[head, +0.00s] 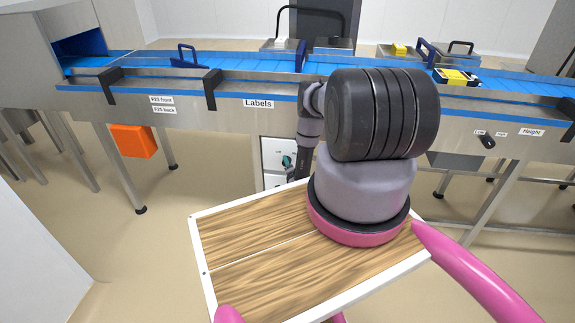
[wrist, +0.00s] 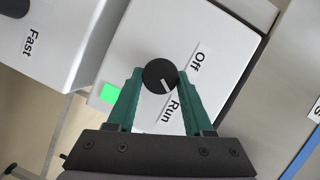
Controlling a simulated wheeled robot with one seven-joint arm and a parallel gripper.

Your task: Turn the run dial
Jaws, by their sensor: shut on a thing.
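The run dial (wrist: 158,72) is a round black knob with a white pointer line on a white panel (wrist: 225,48). The pointer is turned toward the word "Run", away from "Off". My gripper (wrist: 158,78) has green fingers, one on each side of the knob, and is shut on it. A square green light (wrist: 109,92) shows on the panel beside the left finger. In the head view the panel (head: 270,152) is under the conveyor, and my gripper (head: 288,161) is at it; my arm partly hides this area.
A second white box (wrist: 68,28) marked "Fast", with a black knob (wrist: 14,6), is beside the panel. The conveyor (head: 235,62) runs above. An orange box (head: 134,141) hangs at left, and a "Height" control (head: 488,141) is at right. The floor before the machine is clear.

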